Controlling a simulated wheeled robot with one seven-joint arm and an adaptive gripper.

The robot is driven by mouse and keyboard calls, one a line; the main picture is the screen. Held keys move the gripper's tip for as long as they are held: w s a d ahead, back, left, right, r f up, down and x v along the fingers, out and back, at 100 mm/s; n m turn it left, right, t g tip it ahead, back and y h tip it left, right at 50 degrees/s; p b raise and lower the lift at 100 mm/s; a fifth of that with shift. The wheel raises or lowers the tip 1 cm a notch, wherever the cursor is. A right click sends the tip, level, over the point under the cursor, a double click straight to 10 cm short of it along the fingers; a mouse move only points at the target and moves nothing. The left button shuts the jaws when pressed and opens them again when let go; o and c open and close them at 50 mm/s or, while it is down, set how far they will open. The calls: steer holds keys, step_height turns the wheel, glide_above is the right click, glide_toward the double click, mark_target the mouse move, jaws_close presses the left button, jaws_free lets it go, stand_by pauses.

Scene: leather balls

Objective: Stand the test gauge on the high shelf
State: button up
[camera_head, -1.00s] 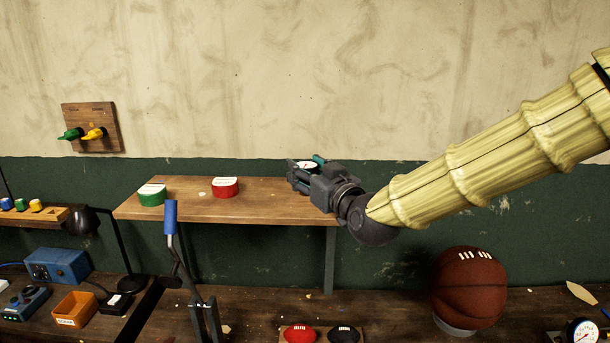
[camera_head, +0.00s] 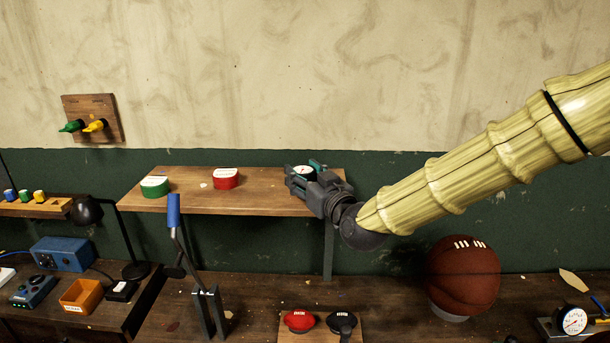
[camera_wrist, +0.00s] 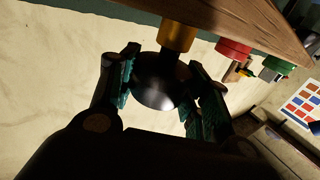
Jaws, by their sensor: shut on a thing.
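The test gauge (camera_head: 303,171) has a white dial and sits between my gripper's fingers over the right end of the high wooden shelf (camera_head: 255,196). My gripper (camera_head: 304,175) is shut on it, reaching in from the right. In the wrist view the gauge's round dark body (camera_wrist: 160,85) is between the teal finger pads, and its brass foot (camera_wrist: 177,37) points at the shelf board (camera_wrist: 240,20). The foot is at or very close to the board; I cannot tell if it touches. The gripper hides the gauge's lower part in the head view.
A red tin (camera_head: 226,179) and a green tin (camera_head: 154,187) stand on the shelf to the left, with clear board between red tin and gauge. A blue-handled lever (camera_head: 173,210) rises before the shelf.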

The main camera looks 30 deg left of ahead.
steer(key=shift+f, duration=0.2)
steer(key=o, duration=1)
steer(key=shift+r, duration=0.15)
steer(key=shift+r, duration=0.15)
steer(key=shift+b+v, duration=2.3)
steer(key=shift+v, duration=3.7)
